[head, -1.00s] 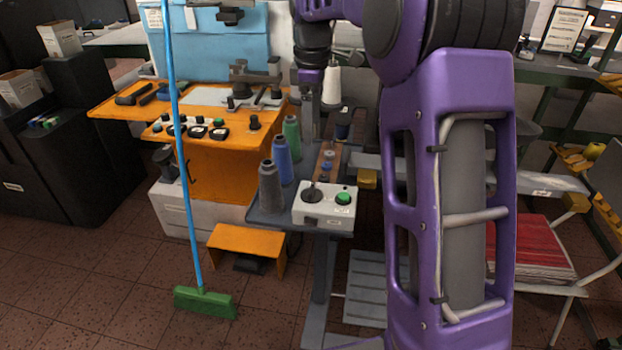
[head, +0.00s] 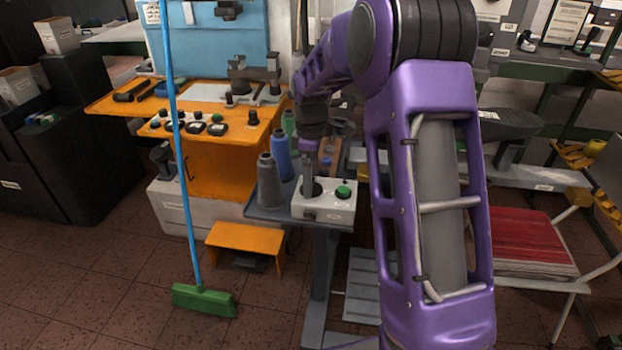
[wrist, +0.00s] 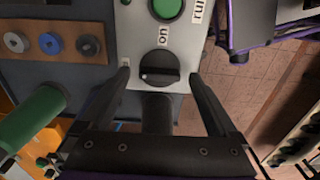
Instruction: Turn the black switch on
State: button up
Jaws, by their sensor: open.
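The black switch (wrist: 160,69) is a round knob with a raised grip bar on the white control box (wrist: 187,50). In the wrist view its bar lies roughly across the picture, with a small white mark at its left end. An "on" label stands just above it, beside a green button (wrist: 166,8). My gripper (wrist: 159,75) is open, with one finger on each side of the knob and a gap to both. In the head view my gripper (head: 309,186) is low over the box (head: 335,205) and partly hides the knob.
An orange bench (head: 205,125) and a blue-handled broom (head: 187,200) are farther left.

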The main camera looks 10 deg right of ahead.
jog(key=shift+f, duration=0.25)
jog(key=c, duration=1.4)
